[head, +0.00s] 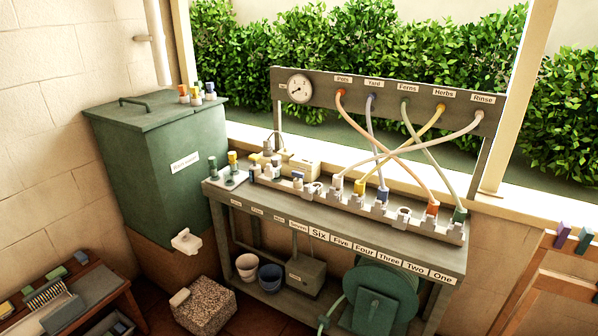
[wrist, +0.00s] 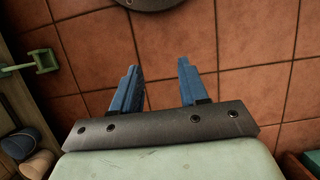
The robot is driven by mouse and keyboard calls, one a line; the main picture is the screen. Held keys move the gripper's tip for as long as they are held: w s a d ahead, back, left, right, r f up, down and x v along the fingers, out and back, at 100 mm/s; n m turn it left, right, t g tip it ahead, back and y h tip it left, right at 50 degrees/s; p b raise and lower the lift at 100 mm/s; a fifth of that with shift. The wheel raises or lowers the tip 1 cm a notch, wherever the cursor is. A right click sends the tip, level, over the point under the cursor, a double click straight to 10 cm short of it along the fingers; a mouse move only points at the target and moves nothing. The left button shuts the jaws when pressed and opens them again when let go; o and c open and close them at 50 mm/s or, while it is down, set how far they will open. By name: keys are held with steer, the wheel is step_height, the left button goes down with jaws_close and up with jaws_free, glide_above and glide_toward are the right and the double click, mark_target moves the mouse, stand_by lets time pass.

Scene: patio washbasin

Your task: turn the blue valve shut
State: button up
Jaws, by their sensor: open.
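A blue fitting (head: 383,194) stands on the grey manifold (head: 300,188) on the bench, with the hose from the "Yard" label (head: 374,83) running down to it. It looks like the blue valve, but its handle position is too small to tell. Orange (head: 433,208), green (head: 460,214), yellow (head: 359,187) and white (head: 337,182) fittings stand along the same manifold. My gripper (wrist: 158,66) shows in the wrist view with its two blue fingers apart and nothing between them, above a tiled floor. The blue fitting is not in the wrist view, and my gripper is not in the head view.
A pressure gauge (head: 299,87) is on the upper board. The lower shelf holds two buckets (head: 270,277), a grey box (head: 306,272) and a green reel (head: 381,298). A green bin (head: 160,165) stands left of the bench.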

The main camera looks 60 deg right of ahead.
steer(key=w+d+r+t, duration=0.2)
steer(key=w+d+r, duration=0.1)
steer(key=w+r, duration=0.55)
steer(key=w+d+r+t, duration=0.2)
steer(key=w+d+r, duration=0.25)
steer(key=w, duration=0.65)
steer(key=w+d+r, duration=0.3)
steer(key=d+r, duration=0.1)
steer(key=d, duration=0.4)
steer(key=w+d+r+t+y, duration=0.1)
steer(key=w+d+r, duration=0.3)
steer(key=d, duration=0.4)
steer(key=w+d+r, duration=0.3)
steer(key=d+r, duration=0.1)
steer(key=d, duration=0.4)
step_height(320, 180, up, 30)
steer(key=f+t+h, duration=0.1)
steer(key=t, duration=0.2)
glide_above(299, 173)
steer(key=s, duration=0.5)
steer(key=x, duration=1.3)
steer(key=shift+w+d, duration=0.1)
steer(key=shift+w, duration=0.1)
